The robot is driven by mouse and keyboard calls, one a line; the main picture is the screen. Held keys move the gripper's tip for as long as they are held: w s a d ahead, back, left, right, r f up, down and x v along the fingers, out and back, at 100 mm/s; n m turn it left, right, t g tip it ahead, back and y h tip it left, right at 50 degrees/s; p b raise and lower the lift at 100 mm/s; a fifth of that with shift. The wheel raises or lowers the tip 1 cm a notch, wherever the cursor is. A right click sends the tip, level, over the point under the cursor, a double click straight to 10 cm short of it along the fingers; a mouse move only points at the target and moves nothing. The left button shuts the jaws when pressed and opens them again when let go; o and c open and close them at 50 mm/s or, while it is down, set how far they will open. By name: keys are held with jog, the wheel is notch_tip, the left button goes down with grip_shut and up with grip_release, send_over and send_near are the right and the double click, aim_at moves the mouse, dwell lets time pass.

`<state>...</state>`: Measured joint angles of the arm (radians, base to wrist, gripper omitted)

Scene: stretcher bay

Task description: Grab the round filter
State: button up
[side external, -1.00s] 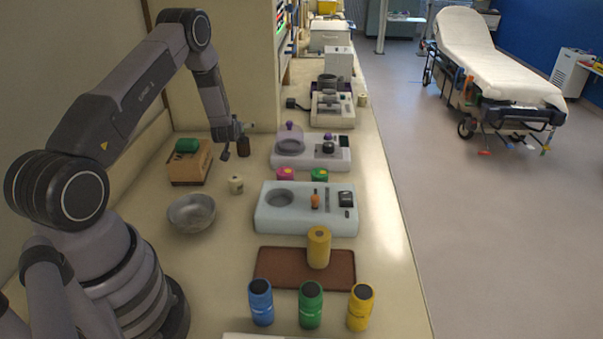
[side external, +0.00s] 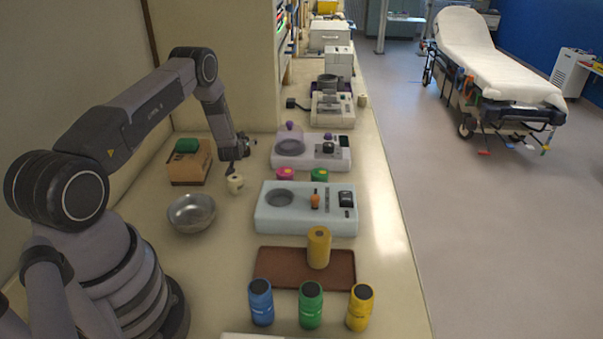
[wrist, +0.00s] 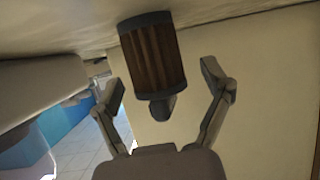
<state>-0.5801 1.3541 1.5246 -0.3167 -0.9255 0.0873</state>
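The round filter (wrist: 152,55) is a cylinder with brown pleated sides, dark end caps and a dark knob at one end. In the wrist view it sits at the upper middle, between and beyond my finger tips. My gripper (wrist: 161,74) is open, with a finger on either side and no visible grip on it. In the side view my gripper (side external: 236,168) is low over the counter near the wall. A dark object (side external: 249,142) just behind it, partly hidden by the wrist, appears to be the filter.
A cardboard box with a green item (side external: 188,165) and a metal bowl (side external: 191,212) are to the left. A domed device (side external: 318,152) and a pale tray device (side external: 290,220) stand to the right.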

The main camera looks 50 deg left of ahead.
jog(key=c, duration=1.1)
jog(key=shift+c, duration=0.2)
jog(key=shift+r, duration=0.1)
